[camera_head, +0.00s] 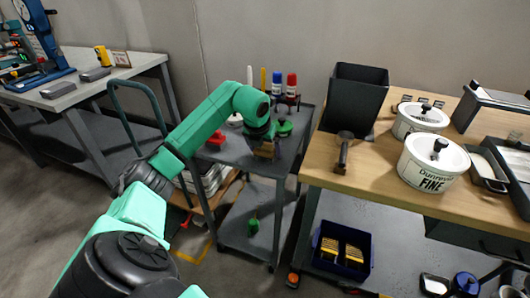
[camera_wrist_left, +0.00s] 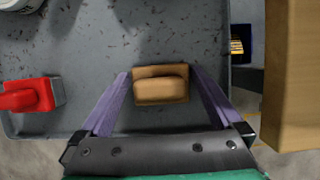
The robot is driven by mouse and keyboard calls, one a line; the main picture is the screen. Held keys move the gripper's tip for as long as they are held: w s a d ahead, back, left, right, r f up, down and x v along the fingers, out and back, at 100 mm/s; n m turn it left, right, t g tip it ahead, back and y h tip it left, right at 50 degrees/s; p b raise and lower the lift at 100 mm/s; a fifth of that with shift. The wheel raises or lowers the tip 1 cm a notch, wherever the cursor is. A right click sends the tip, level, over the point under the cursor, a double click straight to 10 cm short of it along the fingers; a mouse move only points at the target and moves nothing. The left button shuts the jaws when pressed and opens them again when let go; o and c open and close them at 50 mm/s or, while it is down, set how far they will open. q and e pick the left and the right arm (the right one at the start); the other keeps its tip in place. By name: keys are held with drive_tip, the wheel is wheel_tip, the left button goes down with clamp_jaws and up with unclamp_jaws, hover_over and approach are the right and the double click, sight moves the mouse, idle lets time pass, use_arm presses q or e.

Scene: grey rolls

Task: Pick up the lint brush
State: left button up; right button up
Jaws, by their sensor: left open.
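A brown wooden block with a rounded grip on top, which looks like the lint brush (camera_wrist_left: 160,88), lies on the grey cart top in the left wrist view. In the head view the lint brush (camera_head: 265,151) shows partly, below my gripper near the cart's front edge. My left gripper (camera_head: 263,138) is over it, pointing down. In the left wrist view the two purple-grey fingers of this gripper (camera_wrist_left: 161,78) are open, one on each side of the brush. I cannot tell whether they touch it. My right gripper is not in view.
The grey cart (camera_wrist_left: 75,85) also carries a red-handled tool (camera_wrist_left: 30,95) left of the gripper. A green-knobbed item (camera_head: 284,128) and several upright markers (camera_head: 276,84) stand behind. The wooden table (camera_head: 385,165) is close on the right, with a dark handled tool (camera_head: 344,150) near its edge.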

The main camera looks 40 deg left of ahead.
use_arm(q)
drive_tip(key=shift+r, duration=0.1)
drive_tip(key=c, duration=1.3)
drive_tip(key=shift+o, duration=0.2)
wheel_tip(320, 180, up, 20)
drive_tip(key=p, duration=0.4)
